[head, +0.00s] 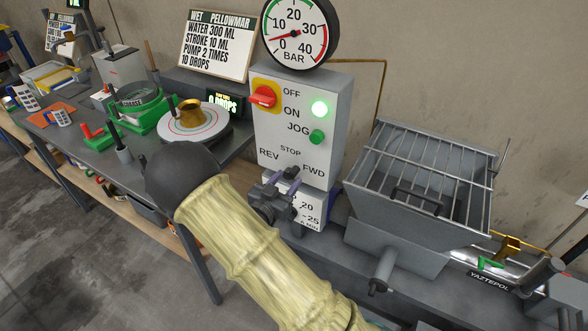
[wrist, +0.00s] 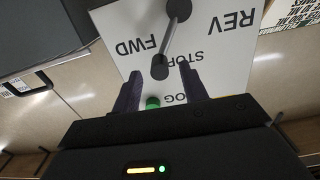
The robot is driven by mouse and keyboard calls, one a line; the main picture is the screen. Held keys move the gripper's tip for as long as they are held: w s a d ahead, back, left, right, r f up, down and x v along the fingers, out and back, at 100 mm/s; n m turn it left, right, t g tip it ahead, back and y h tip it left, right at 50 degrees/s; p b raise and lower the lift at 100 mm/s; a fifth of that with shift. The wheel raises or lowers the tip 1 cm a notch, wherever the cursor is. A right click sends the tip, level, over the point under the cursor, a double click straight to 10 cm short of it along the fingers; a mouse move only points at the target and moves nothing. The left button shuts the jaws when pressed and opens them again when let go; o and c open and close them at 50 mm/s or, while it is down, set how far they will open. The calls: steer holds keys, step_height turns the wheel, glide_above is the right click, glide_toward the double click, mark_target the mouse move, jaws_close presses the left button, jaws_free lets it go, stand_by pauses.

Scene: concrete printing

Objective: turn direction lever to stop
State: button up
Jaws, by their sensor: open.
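The direction lever (wrist: 169,38) shows in the wrist view as a grey rod with a dark hub at the top and a dark knob at its lower end. Its knob end lies between the FWD and STOP labels on the white panel (wrist: 215,55). My gripper (wrist: 160,78) is open, its two dark fingers on either side of the knob; I cannot tell whether they touch it. In the head view my gripper (head: 283,180) is at the lower front of the grey control box (head: 270,140), below REV, STOP and FWD, and largely hides the lever.
Above on the box are a red rotary switch (head: 263,96), a lit green lamp (head: 319,108) and a green JOG button (head: 316,137). A pressure gauge (head: 295,32) sits on top. A grated metal hopper (head: 400,240) stands close on the right; a crowded bench (head: 90,150) is left.

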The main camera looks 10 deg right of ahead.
mark_target(291, 176)
steer(key=x, duration=0.4)
steer(key=shift+w+d+p, duration=0.2)
steer(key=shift+p, duration=0.2)
